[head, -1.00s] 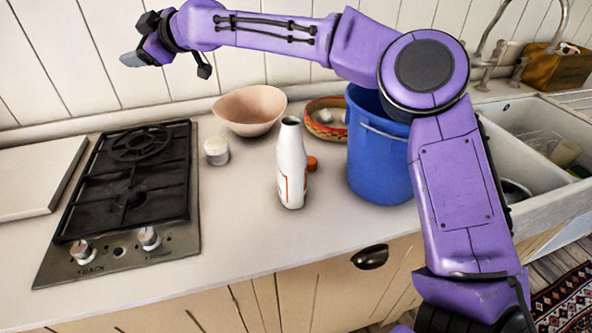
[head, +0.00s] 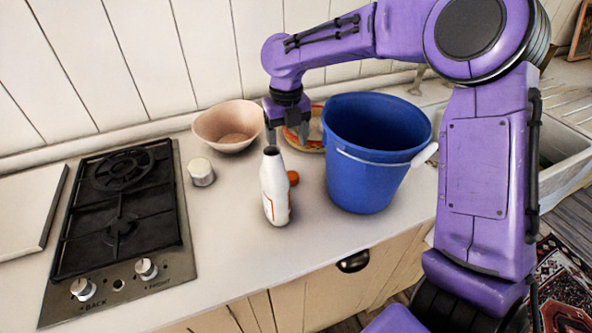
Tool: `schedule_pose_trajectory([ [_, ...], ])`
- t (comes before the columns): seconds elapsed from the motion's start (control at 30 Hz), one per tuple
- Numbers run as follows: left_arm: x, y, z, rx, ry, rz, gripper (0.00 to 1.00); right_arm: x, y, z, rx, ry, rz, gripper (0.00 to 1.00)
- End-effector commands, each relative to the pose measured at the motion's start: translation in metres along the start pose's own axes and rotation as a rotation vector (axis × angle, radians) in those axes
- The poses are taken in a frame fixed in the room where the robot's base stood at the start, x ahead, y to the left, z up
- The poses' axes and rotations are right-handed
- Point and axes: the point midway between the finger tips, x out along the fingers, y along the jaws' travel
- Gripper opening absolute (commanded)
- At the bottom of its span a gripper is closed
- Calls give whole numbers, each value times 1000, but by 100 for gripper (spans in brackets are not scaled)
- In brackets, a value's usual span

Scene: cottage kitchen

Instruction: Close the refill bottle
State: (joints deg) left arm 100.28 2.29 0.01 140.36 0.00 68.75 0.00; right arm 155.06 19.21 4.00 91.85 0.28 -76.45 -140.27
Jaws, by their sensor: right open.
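The refill bottle (head: 274,192) is white with orange markings and stands upright on the counter, its dark mouth uncovered. An orange cap (head: 293,178) lies on the counter just to the right of the bottle, partly behind it. My right gripper (head: 288,136) points down behind and above the bottle's neck and the cap. Its fingers are open with nothing seen between them. My left gripper is out of view.
A blue bucket (head: 366,165) stands close on the right. A pink bowl (head: 228,122) and a patterned basket (head: 312,146) sit behind. A small white jar (head: 201,171) and a gas hob (head: 118,215) are on the left. The counter in front of the bottle is clear.

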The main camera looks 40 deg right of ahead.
Motion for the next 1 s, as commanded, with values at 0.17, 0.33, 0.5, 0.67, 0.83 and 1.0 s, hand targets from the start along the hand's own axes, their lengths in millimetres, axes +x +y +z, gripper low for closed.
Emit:
schedule_pose_trajectory([
  [0.17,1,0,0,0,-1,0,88,1,-3,-1,0,1,0,71],
  [0.33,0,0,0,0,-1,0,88,9,-4,-2,2,3,0,71],
  [0.5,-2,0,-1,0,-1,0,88,39,-3,-2,2,3,-1,71],
  [0.67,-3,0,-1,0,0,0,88,54,-2,-1,0,0,1,71],
  [0.83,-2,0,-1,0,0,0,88,55,-2,-1,0,-1,1,71],
  [1.0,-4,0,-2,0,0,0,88,58,-2,-2,0,1,0,71],
])
